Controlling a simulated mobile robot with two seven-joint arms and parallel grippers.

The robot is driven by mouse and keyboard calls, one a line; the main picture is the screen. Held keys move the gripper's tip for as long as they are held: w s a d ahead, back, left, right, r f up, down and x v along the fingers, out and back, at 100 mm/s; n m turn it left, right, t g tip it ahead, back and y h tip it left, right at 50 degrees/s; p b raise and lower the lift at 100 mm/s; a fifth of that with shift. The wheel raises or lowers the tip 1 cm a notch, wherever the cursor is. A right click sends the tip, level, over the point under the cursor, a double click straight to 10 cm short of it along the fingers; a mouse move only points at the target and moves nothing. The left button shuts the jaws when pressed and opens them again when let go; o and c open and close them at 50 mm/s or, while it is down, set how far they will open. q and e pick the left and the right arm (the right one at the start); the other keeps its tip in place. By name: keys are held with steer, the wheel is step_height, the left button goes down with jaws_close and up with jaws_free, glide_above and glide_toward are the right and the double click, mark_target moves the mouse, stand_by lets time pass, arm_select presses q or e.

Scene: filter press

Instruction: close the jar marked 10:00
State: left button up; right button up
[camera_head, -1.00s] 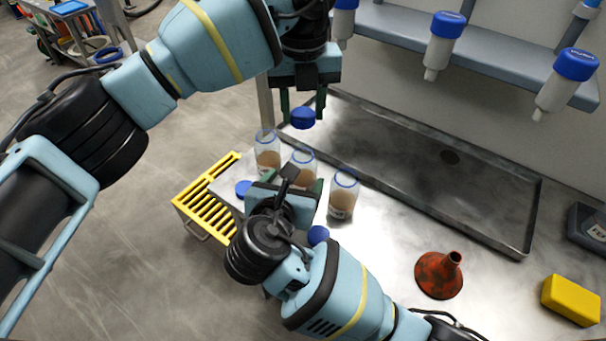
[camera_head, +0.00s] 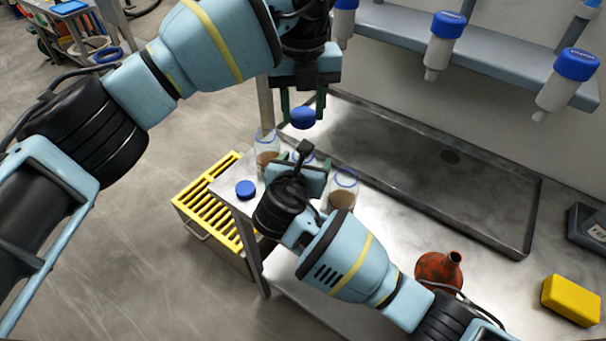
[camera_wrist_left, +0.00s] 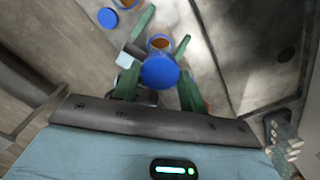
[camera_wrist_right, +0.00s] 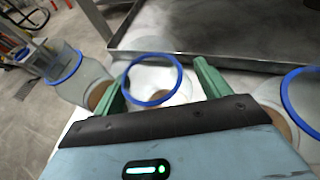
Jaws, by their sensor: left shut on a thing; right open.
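My left gripper (camera_head: 303,106) is shut on a blue lid (camera_head: 303,118) and holds it above the jars; the lid also shows between its fingers in the left wrist view (camera_wrist_left: 160,72). Three clear jars with blue rims and brown contents stand in a row: a left jar (camera_head: 267,152), a middle jar (camera_wrist_right: 152,85) and a right jar (camera_head: 342,190). All three look open. My right gripper (camera_wrist_right: 160,88) is open, with its fingers on either side of the middle jar. In the head view the right hand hides most of that jar. I cannot read any 10:00 mark.
A loose blue lid (camera_head: 245,190) lies near the table's left edge. A yellow rack (camera_head: 205,200) stands beside it. A metal tray (camera_head: 430,165) lies behind the jars. Capped bottles hang on the shelf (camera_head: 400,28).

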steer(key=c, duration=1.5)
arm_select(q)
steer(key=shift+f, duration=2.5)
steer(key=shift+f, duration=0.1)
steer(key=shift+f, duration=0.8)
steer(key=shift+f, duration=0.6)
arm_select(e)
jaws_close()
arm_select(q)
steer(key=m, duration=0.9)
steer(key=shift+m, duration=0.4)
